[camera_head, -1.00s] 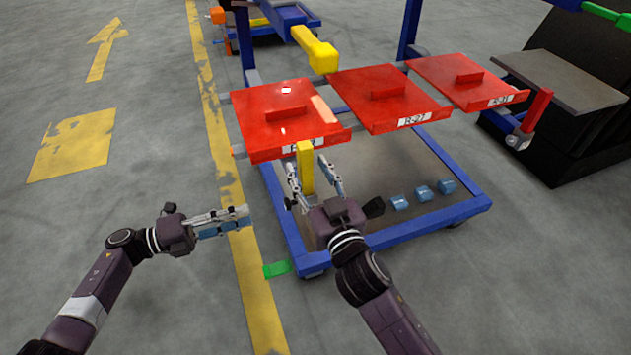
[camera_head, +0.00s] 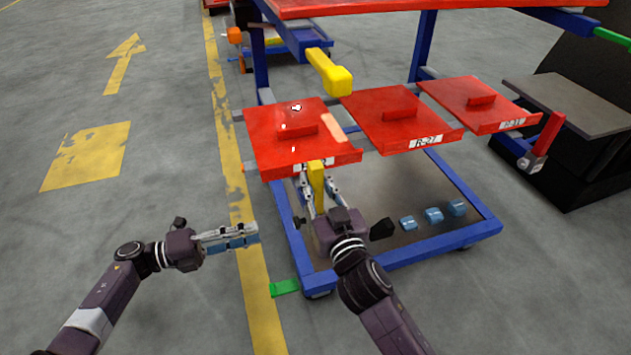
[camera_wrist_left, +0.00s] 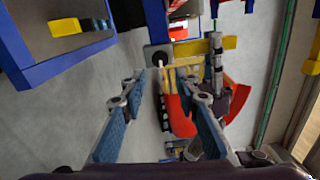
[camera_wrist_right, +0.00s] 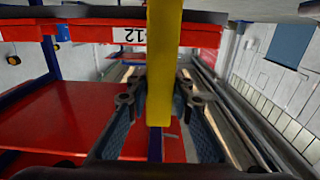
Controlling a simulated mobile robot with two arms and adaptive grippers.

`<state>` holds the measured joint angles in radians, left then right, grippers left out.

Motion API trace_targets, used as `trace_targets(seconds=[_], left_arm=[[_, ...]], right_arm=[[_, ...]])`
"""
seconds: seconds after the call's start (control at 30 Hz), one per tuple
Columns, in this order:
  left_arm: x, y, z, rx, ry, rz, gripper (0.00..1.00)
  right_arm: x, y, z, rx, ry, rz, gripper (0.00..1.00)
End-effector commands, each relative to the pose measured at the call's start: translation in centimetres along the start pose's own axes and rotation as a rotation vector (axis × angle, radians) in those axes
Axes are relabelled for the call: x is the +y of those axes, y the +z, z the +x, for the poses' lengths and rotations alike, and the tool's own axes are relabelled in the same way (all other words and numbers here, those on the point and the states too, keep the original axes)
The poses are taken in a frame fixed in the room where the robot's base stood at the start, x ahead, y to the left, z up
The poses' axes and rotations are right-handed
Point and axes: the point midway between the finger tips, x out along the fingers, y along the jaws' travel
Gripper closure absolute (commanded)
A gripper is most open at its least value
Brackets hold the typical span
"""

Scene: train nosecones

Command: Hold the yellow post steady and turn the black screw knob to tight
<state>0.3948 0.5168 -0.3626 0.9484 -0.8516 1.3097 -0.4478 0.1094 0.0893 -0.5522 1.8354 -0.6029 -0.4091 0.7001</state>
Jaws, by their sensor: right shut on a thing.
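The yellow post (camera_head: 316,182) stands at the front edge of the left red panel (camera_head: 270,150), partly covering its label. My right gripper (camera_head: 318,190) is shut on the post, with a finger on each side. The post also shows upright between the fingers in the right wrist view (camera_wrist_right: 163,65). My left gripper (camera_head: 257,236) is open and empty, left of the blue frame and apart from the post. In the left wrist view its fingers (camera_wrist_left: 160,95) stand apart.
Two more red panels (camera_head: 400,118) (camera_head: 478,104) lie to the right. A yellow-ended bar (camera_head: 335,78) sticks out above the panels. Several blue blocks (camera_head: 433,215) and a black piece (camera_head: 381,229) lie low in the blue frame (camera_head: 420,246). The floor at left is clear.

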Motion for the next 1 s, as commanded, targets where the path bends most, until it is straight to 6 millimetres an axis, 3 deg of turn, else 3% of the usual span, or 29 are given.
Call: trace_targets(seconds=[0.07,0.2,0.37,1.0], left_arm=[[0.0,0.0,0.0,0.0,0.0,0.0,0.71],[-0.1,0.0,0.0,0.001,0.002,-0.009,0.59],[-0.4,0.0,0.0,0.012,0.021,-0.094,0.59],[-2.7,0.2,-0.1,-0.023,0.222,-0.88,0.59]], right_arm=[[0.0,0.0,0.0,0.0,0.0,0.0,1.0],[0.0,0.0,0.0,0.0,0.0,0.0,1.0],[0.0,0.0,0.0,0.0,0.0,0.0,1.0],[0.0,0.0,0.0,-0.001,0.0,0.0,1.0]])
